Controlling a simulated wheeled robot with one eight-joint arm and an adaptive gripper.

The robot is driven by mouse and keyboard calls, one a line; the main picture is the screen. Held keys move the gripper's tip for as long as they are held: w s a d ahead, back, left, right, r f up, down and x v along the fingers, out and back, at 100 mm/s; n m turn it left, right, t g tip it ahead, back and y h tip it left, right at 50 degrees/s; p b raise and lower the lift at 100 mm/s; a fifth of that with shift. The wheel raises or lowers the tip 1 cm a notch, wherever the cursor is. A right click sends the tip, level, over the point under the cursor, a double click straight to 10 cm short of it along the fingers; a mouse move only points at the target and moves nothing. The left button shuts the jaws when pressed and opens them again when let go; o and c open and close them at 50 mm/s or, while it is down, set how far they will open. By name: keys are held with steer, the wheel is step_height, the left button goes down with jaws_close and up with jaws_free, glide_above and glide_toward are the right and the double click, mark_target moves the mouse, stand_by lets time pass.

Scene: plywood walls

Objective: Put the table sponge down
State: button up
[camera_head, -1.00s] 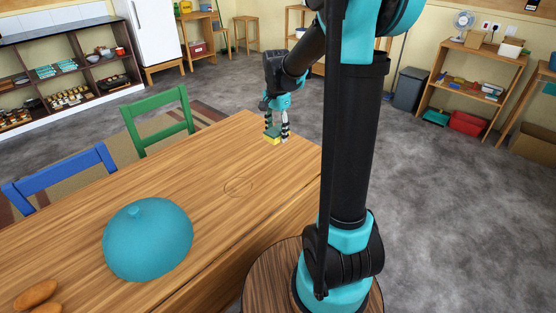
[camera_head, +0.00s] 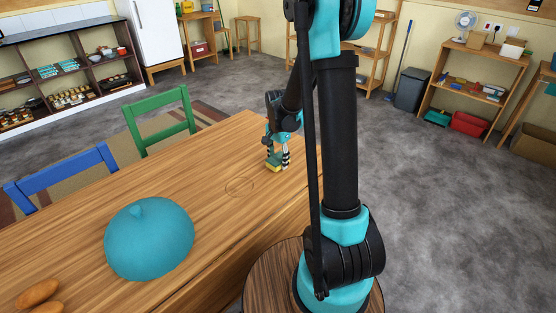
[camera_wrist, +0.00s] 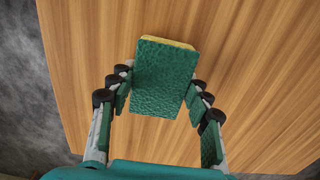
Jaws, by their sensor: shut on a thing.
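The table sponge is a small block with a green face and a yellow layer. In the head view the sponge (camera_head: 273,167) is at the right end of the wooden table (camera_head: 215,165). My gripper (camera_head: 278,160) is shut on it from above. In the wrist view the sponge (camera_wrist: 165,78) sits between the two fingers of my gripper (camera_wrist: 160,98), its green face toward the camera and the table behind it. I cannot tell whether the sponge touches the tabletop.
A teal dome-shaped thing (camera_head: 149,240) and brown bread-like pieces (camera_head: 38,293) are on the near left of the table. A blue chair (camera_head: 62,180) and a green chair (camera_head: 160,122) stand along its far side. The table between the dome and the sponge is bare.

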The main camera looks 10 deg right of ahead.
mark_target(278, 158)
steer(key=o, duration=1.3)
steer(key=shift+f, duration=0.15)
step_height(278, 158, up, 12)
steer(key=s+d+f+n+t, duration=0.1)
steer(key=s+f+n, duration=0.1)
steer(key=s, duration=0.5)
steer(key=s+d+f+n+t, duration=0.1)
steer(key=s+f+n, duration=0.1)
steer(key=s+n, duration=0.3)
steer(key=s+d+f+n+t, duration=0.2)
steer(key=s+f+n, duration=0.1)
steer(key=s, duration=0.7)
steer(key=shift+n, duration=0.4)
steer(key=shift+r, duration=0.1)
